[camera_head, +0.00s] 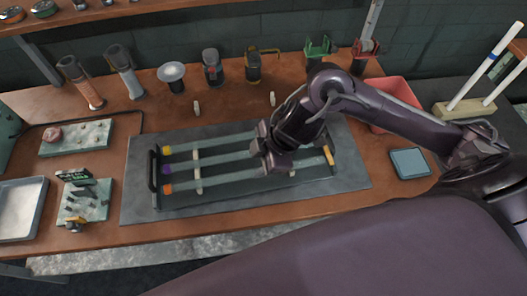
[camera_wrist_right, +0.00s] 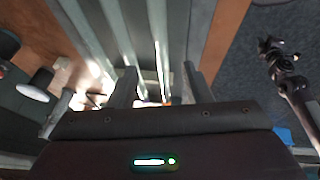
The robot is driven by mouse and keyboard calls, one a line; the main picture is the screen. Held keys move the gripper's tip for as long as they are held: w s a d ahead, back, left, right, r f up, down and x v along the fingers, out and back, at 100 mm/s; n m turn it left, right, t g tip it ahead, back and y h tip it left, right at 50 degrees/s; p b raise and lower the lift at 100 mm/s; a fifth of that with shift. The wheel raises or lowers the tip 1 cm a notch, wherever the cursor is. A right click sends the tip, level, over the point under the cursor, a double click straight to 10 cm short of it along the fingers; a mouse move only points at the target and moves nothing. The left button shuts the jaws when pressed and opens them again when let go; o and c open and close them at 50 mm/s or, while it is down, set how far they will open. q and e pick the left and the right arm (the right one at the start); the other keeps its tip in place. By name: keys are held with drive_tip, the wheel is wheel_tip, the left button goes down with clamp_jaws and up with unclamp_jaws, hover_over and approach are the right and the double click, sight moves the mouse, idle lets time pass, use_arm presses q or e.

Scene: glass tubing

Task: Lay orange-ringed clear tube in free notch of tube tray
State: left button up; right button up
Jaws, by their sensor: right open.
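The tube tray (camera_head: 153,172) is dark and lies on a grey mat. Three clear tubes lie along it: yellow-ringed (camera_head: 205,147) at the back, purple-ringed (camera_head: 205,164) in the middle and orange-ringed (camera_head: 215,183) at the front. A pale notched support crosses under them on the left. My right gripper (camera_head: 268,150) is open over the tray's right half and hides part of the tubes.
Dispensers and tools, including a silver funnel-like piece (camera_head: 172,72), line the bench's back. A red bin (camera_head: 398,98) and blue pad (camera_head: 409,163) stand right. A stone slab (camera_head: 76,138) and metal pan (camera_head: 20,210) are left. Free mat (camera_head: 220,207) lies before the tray.

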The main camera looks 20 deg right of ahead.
drive_tip(key=shift+v, duration=1.7)
drive_tip(key=shift+f, duration=0.1)
